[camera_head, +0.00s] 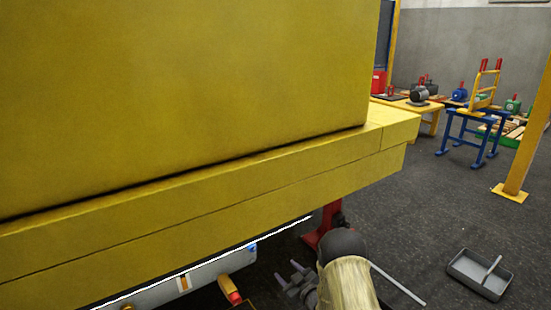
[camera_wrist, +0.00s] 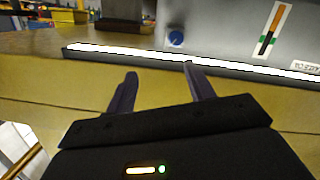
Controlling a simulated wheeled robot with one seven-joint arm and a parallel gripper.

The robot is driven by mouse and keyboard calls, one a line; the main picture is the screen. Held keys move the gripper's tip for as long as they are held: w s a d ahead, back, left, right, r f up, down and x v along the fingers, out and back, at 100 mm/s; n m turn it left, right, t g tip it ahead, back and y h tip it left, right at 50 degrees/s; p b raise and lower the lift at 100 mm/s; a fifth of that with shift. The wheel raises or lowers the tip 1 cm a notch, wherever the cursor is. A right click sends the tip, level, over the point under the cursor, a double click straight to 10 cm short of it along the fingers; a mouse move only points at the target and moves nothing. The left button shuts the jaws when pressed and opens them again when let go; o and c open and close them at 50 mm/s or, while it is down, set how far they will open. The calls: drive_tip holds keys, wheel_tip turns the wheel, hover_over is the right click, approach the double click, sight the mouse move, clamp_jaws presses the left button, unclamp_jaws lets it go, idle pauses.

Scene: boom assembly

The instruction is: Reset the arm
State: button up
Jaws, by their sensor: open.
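My gripper (camera_head: 293,278) shows at the bottom middle of the head view, below and in front of the large yellow structure (camera_head: 200,190). In the wrist view my gripper (camera_wrist: 157,80) has its two dark fingers spread apart, with nothing between them. Past the fingertips is a grey panel (camera_wrist: 215,35) with a blue knob (camera_wrist: 176,38) and a bright white strip (camera_wrist: 150,54) along its edge. The grey panel also shows under the yellow structure in the head view (camera_head: 200,279).
A grey tray (camera_head: 480,274) lies on the dark floor at right. A yellow post (camera_head: 525,150), a blue stand (camera_head: 473,135) and a yellow table (camera_head: 430,115) with parts stand farther back. A red support (camera_head: 322,228) is near my arm. Open floor (camera_head: 430,205) lies between.

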drive_tip(key=s+d+r+m+g+h, duration=0.4)
drive_tip(key=s+d+r+m+h, duration=0.25)
drive_tip(key=r, duration=0.45)
drive_tip(key=s+d+r+m+g+h, duration=0.1)
drive_tip(key=s+r+g, duration=0.1)
drive_tip(key=s, duration=0.7)
drive_tip(key=s+d+r+m+g, duration=0.1)
drive_tip(key=s+d+r+g, duration=0.15)
drive_tip(key=s, duration=0.65)
drive_tip(key=s+d+r+m+g+h, duration=0.1)
drive_tip(key=s+r+m+g, duration=0.15)
drive_tip(key=s, duration=0.65)
wheel_tip(320, 180, up, 33)
drive_tip(key=n+p, duration=0.1)
drive_tip(key=p, duration=3.2)
drive_tip(key=shift+s+a+f, duration=0.15)
drive_tip(key=shift+f, duration=0.05)
drive_tip(key=shift+y, duration=0.25)
